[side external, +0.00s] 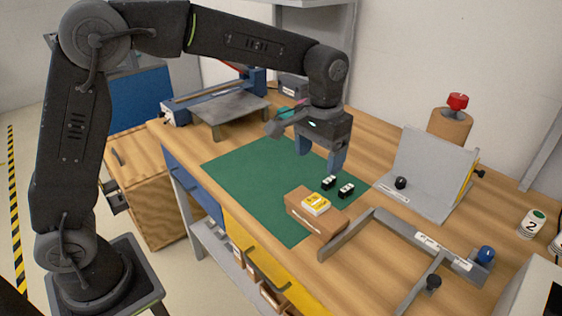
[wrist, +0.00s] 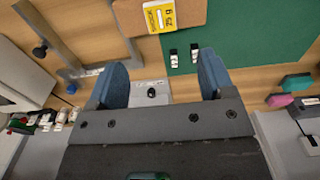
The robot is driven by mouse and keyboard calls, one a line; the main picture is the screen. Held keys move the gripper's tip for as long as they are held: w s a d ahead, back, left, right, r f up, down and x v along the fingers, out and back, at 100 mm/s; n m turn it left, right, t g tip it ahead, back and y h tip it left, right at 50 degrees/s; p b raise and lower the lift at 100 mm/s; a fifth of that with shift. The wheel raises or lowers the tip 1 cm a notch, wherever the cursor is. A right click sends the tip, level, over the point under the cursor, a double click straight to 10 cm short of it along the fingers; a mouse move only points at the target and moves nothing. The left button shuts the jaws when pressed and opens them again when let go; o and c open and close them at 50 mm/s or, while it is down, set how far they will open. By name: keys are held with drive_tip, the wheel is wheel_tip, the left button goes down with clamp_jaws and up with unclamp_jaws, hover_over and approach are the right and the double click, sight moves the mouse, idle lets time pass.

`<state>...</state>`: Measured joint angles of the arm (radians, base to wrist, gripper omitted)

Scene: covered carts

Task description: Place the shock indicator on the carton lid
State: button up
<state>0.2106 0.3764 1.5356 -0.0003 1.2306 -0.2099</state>
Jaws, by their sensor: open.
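The shock indicator (side external: 316,204), a yellow and white block, lies on top of the brown carton (side external: 300,220). My gripper (side external: 319,163) is open, fingers pointing down, in the air above the green mat and behind the carton. In the wrist view my gripper (wrist: 163,78) has nothing between its spread fingers. It is apart from the indicator.
Two small black-and-white pieces (side external: 328,182) sit on the green mat (side external: 250,172) close to the carton. A grey metal frame (side external: 400,225) stands right of the carton. A grey angled plate (side external: 428,170) with a black knob is behind it. The mat's left part is clear.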

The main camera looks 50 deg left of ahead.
drive_tip(key=s+a+r+t, duration=0.2)
drive_tip(key=s+a+r, duration=0.1)
drive_tip(key=s, duration=0.3)
drive_tip(key=s+a+r+t, duration=0.1)
drive_tip(key=s+a+r, duration=0.3)
drive_tip(key=s, duration=0.3)
drive_tip(key=s+a+f+t, duration=0.2)
drive_tip(key=s+f, duration=0.1)
drive_tip(key=s, duration=0.7)
drive_tip(key=shift+a+f+t, duration=0.15)
drive_tip(key=shift+a+t, duration=0.1)
drive_tip(key=shift+t, duration=0.05)
